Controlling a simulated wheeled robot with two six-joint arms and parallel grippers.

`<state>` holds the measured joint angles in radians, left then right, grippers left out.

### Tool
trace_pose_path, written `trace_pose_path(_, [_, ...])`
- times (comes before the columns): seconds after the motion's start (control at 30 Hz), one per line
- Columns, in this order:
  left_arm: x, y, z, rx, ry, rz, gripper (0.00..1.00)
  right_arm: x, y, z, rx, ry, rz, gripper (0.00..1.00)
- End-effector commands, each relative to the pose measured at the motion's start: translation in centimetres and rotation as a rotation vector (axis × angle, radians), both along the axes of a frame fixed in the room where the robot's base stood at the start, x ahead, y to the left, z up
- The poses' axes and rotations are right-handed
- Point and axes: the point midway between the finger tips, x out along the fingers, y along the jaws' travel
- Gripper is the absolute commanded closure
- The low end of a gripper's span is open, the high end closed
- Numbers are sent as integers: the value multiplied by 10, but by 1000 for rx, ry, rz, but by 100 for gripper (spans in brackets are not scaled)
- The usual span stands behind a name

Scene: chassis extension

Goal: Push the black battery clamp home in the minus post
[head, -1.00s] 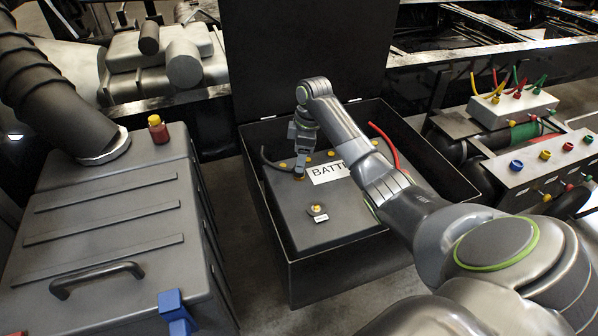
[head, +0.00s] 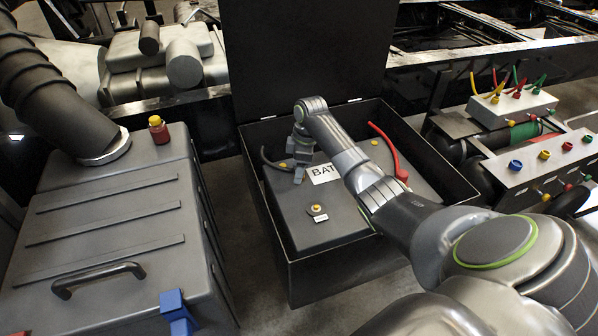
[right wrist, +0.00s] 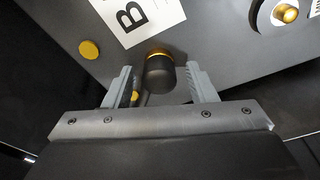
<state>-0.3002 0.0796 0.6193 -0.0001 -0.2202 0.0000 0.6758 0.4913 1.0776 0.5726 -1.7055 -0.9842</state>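The black clamp (right wrist: 160,74) is a dark round piece between the two fingers of my right gripper (right wrist: 160,88) in the right wrist view. Gaps show on both sides of it, so the gripper is open around it. In the head view my right gripper (head: 299,174) points down over the left part of the battery (head: 345,235); the clamp is mostly hidden there. The black cable (head: 266,158) arches beside it. The minus post (head: 316,208), gold in a grey ring with a white label, stands bare nearer the front. My left gripper is not in view.
The battery sits in a black box (head: 345,278) with raised walls and an upright lid (head: 300,60). A red cable (head: 385,140) lies behind my right forearm. A grey case (head: 110,235) stands left, and a panel with coloured knobs (head: 540,165) stands right.

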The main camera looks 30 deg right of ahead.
Motion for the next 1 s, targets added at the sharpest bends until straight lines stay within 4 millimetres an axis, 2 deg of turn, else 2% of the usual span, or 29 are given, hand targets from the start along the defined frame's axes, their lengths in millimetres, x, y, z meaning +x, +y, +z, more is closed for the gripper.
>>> trace_pose_path(0.03, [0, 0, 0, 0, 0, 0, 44, 0, 0, 0, 0, 0, 0, 56])
trace_pose_path(0.27, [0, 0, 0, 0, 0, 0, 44, 0, 0, 0, -1, -1, 0, 86])
trace_pose_path(0.57, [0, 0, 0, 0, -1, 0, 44, 1, 0, 6, 0, -4, 0, 86])
trace_pose_path(0.67, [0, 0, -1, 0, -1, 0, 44, 1, -1, 20, -1, -5, -1, 86])
trace_pose_path(1.0, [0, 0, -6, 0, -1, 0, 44, 1, 0, 85, -1, -4, -1, 86])
